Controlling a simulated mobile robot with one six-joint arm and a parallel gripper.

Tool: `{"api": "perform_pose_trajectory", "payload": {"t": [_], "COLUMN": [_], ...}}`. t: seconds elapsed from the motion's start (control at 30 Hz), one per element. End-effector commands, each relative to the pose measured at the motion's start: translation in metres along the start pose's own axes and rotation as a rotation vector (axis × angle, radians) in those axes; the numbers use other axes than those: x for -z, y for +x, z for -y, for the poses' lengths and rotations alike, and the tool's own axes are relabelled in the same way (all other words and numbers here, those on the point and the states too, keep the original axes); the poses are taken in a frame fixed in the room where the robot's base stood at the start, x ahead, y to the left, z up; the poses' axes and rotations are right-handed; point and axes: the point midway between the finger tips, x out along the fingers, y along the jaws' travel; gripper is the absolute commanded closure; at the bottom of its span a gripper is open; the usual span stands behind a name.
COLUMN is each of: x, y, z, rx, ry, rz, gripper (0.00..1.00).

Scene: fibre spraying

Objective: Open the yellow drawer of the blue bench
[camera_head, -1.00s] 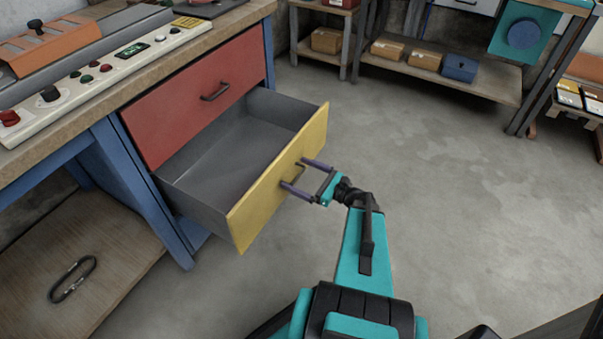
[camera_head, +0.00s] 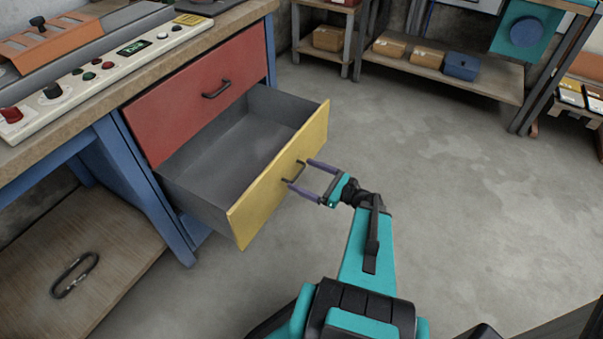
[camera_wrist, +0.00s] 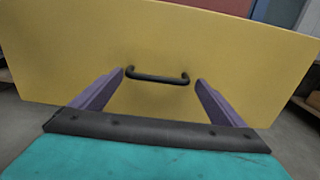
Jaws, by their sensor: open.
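The yellow drawer (camera_head: 268,190) of the blue bench (camera_head: 150,195) stands well pulled out, and its grey inside (camera_head: 225,150) looks empty. Its dark bar handle (camera_head: 296,172) is on the yellow front. My gripper (camera_head: 314,180) is open just in front of the handle, fingers apart and empty. In the wrist view the yellow front (camera_wrist: 200,40) fills most of the picture. The handle (camera_wrist: 157,78) lies ahead between the two purple fingers (camera_wrist: 160,88) and does not appear gripped.
A red drawer (camera_head: 195,100) above is shut. A control strip (camera_head: 110,65) with knobs lies on the bench top. A lower shelf (camera_head: 90,260) holds a carabiner-like ring (camera_head: 75,275). A back shelf with boxes (camera_head: 425,52) stands behind. The floor (camera_head: 480,200) at right is clear.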

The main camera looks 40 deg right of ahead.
Motion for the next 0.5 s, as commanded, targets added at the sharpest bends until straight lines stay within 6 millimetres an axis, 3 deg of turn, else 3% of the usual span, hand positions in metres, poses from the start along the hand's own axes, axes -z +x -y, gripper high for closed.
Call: {"api": "perform_pose_trajectory", "payload": {"t": [0.5], "x": [-0.001], "y": [-0.061], "z": [0.001], "rx": [0.002], "ry": [0.001], "rz": [0.001], "gripper": [0.06]}}
